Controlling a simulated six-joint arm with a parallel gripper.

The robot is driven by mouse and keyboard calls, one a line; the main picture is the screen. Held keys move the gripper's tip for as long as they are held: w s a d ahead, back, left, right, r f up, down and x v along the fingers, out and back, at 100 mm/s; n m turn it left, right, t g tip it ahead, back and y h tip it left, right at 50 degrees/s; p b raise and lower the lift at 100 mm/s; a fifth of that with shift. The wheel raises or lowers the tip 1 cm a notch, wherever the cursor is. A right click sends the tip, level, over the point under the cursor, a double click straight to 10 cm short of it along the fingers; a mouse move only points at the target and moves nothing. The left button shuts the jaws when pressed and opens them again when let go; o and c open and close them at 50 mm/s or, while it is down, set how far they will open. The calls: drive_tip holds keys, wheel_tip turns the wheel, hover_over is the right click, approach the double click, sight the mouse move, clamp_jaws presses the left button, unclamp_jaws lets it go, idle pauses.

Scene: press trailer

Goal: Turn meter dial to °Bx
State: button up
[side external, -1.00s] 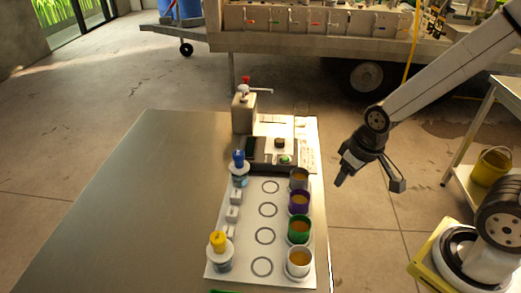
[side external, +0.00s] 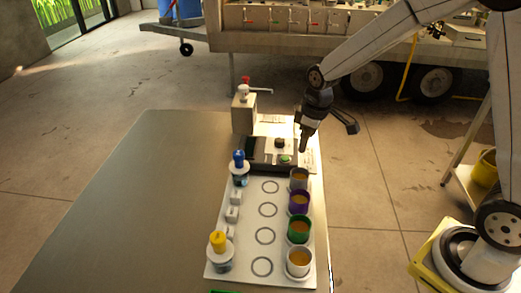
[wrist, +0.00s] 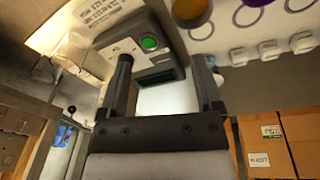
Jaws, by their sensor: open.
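The dark meter (side external: 262,160) sits at the far end of the white board in the side external view, with a dark round dial (side external: 280,143) on top and a green button (side external: 285,158) in front. My gripper (side external: 304,147) is open and empty, above and to the right of the meter, pointing down. In the wrist view, my gripper's fingers (wrist: 162,62) stand apart, with the green button (wrist: 149,43) seen between them. I cannot make out the dial in the wrist view. The dial's markings are too small to read.
Several cups of amber liquid, including a green one (side external: 299,229), line the board's right side. Blue-topped (side external: 239,160) and yellow-topped (side external: 219,242) jars stand at its left. A beige box with a lever (side external: 244,112) stands behind the meter. The table's left half (side external: 130,200) is clear.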

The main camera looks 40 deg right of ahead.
sight(280, 140)
drive_tip(key=w+d+n, duration=0.1)
drive_tip(key=w+n, duration=0.1)
drive_tip(key=w, duration=0.2)
drive_tip(key=w+d+f+n+g, duration=0.1)
drive_tip(key=w+n, duration=0.1)
drive_tip(key=w, duration=0.3)
drive_tip(key=w+d+f+n, duration=0.1)
drive_tip(key=w+n, duration=0.1)
drive_tip(key=w, duration=0.2)
drive_tip(key=shift+w+d+f, duration=0.2)
drive_tip(key=shift+d, duration=0.15)
drive_tip(key=shift+w+d+f, duration=0.1)
drive_tip(key=shift+f, duration=1.85)
drive_tip(key=shift+w+f, duration=0.1)
drive_tip(key=shift+f, duration=1.8)
clamp_jaws()
